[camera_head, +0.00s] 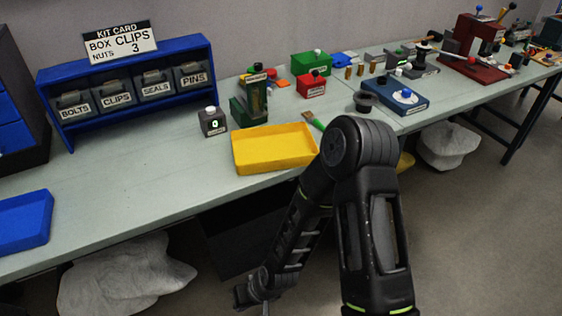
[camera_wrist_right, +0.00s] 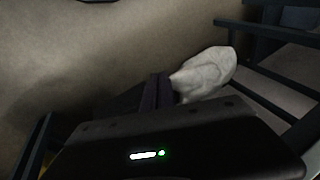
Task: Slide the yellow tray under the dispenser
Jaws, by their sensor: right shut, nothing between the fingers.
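The yellow tray (camera_head: 262,167) is a shallow open tray on the pale workbench near its front edge, and it looks empty. A green upright device (camera_head: 240,112) with a label and coloured parts on top stands behind it; this looks like the dispenser. The tray is in front of it, not under it. My right arm partly overlaps the tray's right end in the head view. My right gripper (camera_wrist_right: 157,92) is shut and empty in the right wrist view, low beside the bench and away from the tray. My left gripper is not in view.
A blue rack of labelled bins (camera_head: 75,130) is at the back left, a blue tray (camera_head: 25,240) at the front left. Bench space between them is clear. A white sack (camera_wrist_right: 205,73) lies below.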

